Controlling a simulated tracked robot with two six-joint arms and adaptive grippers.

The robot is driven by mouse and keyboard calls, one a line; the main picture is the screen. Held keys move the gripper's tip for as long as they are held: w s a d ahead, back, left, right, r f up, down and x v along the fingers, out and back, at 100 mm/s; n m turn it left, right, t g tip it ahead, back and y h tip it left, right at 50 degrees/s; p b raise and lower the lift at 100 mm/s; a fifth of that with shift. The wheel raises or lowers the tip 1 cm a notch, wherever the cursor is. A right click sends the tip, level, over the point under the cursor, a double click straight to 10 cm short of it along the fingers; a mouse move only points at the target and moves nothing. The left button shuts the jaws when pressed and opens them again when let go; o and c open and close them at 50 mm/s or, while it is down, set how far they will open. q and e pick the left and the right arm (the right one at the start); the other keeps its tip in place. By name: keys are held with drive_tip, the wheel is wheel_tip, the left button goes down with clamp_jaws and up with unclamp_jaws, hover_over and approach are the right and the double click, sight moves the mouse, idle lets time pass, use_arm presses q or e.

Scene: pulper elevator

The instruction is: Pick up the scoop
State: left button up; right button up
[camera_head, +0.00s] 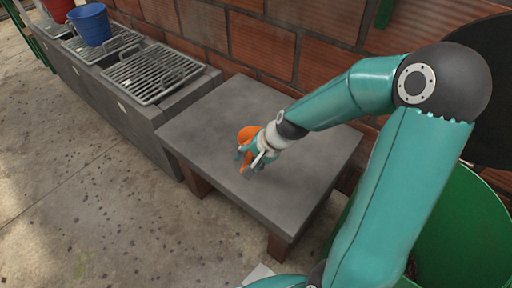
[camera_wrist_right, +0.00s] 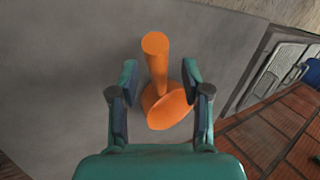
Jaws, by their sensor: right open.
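The orange scoop (camera_head: 247,133) rests on the grey table (camera_head: 240,98), partly hidden by my right gripper in the head view. In the right wrist view the scoop (camera_wrist_right: 157,70) shows its round handle end toward the top and its bowl (camera_wrist_right: 170,111) lower down. My right gripper (camera_head: 251,166) is open over the scoop. In the right wrist view its two fingers (camera_wrist_right: 160,83) stand on either side of the scoop with gaps showing. I cannot tell whether the fingers touch it. My left gripper is not in view.
A brick wall (camera_head: 262,44) runs behind the table. Metal grates (camera_head: 152,74) lie on the grey counter at left, with a blue bucket (camera_head: 90,24) and a red bucket (camera_head: 58,8) beyond. A green bin (camera_head: 462,235) stands at right. The table's front area is clear.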

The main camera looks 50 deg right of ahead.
drive_tip(key=shift+x, duration=0.9)
drive_tip(key=shift+c, duration=0.3)
clamp_jaws()
drive_tip(key=shift+r, duration=0.1)
